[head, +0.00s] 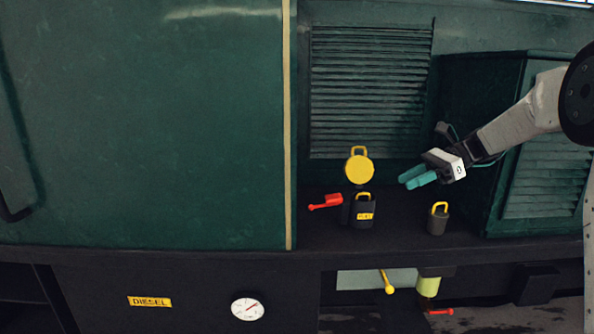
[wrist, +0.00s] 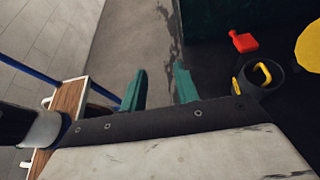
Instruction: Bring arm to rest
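My gripper (head: 404,180) has teal fingers and hangs in the air above the dark ledge, in front of the green louvred panel. In the wrist view the two fingers (wrist: 160,86) stand apart with nothing between them. My arm reaches in from the right edge of the head view. The gripper is right of a yellow disc-shaped cap with a handle (head: 359,169) and above and left of a small dark padlock-shaped can with a yellow handle (head: 438,221).
A dark filler with a yellow label (head: 364,213) and a red lever (head: 326,202) are on the ledge (head: 400,243). A green louvred box (head: 545,180) stands at the right. Below are a gauge (head: 247,309) and a yellow-green cup (head: 428,287). A wooden box (wrist: 68,104) shows in the wrist view.

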